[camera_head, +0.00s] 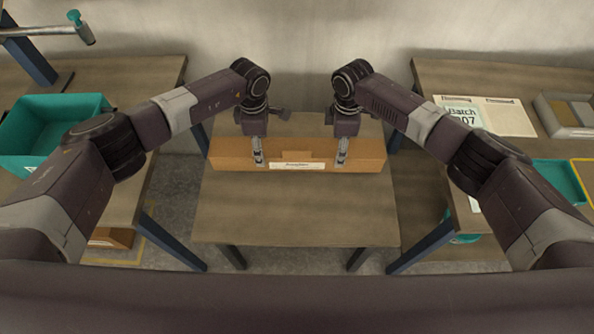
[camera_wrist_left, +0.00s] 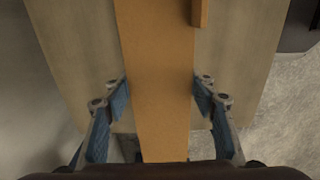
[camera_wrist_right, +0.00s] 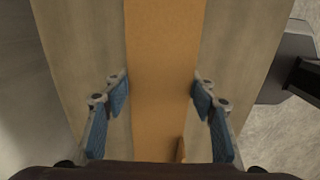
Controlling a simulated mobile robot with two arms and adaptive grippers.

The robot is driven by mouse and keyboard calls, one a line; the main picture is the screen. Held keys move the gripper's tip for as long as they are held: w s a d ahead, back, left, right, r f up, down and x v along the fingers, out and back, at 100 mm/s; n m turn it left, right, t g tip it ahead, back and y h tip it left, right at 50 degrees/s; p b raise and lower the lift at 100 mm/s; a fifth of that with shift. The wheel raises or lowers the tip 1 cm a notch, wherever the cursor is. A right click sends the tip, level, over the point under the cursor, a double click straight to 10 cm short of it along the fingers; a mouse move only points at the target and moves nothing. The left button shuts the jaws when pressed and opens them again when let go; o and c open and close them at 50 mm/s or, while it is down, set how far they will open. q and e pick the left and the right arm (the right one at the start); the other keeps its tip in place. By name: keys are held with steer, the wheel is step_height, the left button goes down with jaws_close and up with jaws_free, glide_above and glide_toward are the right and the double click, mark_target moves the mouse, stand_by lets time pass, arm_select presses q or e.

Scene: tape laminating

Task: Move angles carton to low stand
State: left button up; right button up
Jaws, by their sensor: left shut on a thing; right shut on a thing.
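The angles carton (camera_head: 226,154) is a long, narrow brown box with a white label on its front face. It lies crosswise over the small low stand (camera_head: 296,213) between the two larger tables; whether it touches the top is hard to tell. My left gripper (camera_head: 258,158) is shut across the carton left of the label. My right gripper (camera_head: 342,158) is shut across it right of the label. In the left wrist view the carton (camera_wrist_left: 155,80) runs between the blue-padded fingers. The right wrist view shows the carton (camera_wrist_right: 163,80) the same way.
A left table (camera_head: 140,80) holds a teal bin (camera_head: 45,125). A right table (camera_head: 450,75) holds papers marked Batch (camera_head: 462,112) and a grey tray (camera_head: 570,112). A wall stands close behind. The stand's front half is bare.

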arm_select(q)
steer(key=shift+f, duration=0.1)
arm_select(e)
steer(key=shift+w, duration=0.1)
